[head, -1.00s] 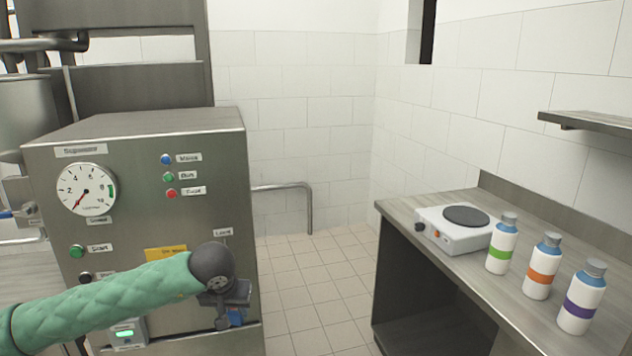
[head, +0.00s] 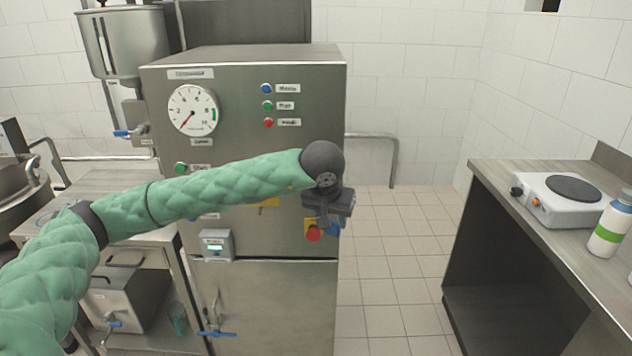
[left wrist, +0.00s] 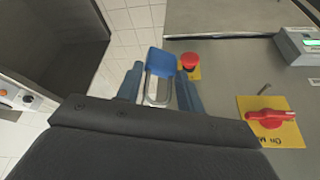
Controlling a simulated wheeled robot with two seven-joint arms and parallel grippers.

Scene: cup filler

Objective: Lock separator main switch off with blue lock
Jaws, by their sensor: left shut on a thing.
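My left gripper (head: 333,222) is in front of the right edge of the separator's steel cabinet (head: 290,330). It is shut on the blue lock (left wrist: 160,62), whose metal shackle sits between the two blue fingers (left wrist: 161,88). A bit of the lock (head: 334,229) shows below the gripper in the head view. The main switch (left wrist: 272,116) is a red rotary handle on a yellow plate, to the right of the lock in the left wrist view and apart from it. In the head view my arm hides most of its yellow plate (head: 268,203). My right gripper is out of view.
A red push button (head: 313,233) on a yellow plate is close beside the gripper. A small display box (head: 216,245) juts from the cabinet. A counter with a hot plate (head: 573,190) and a bottle (head: 610,226) stands right. Tiled floor between is free.

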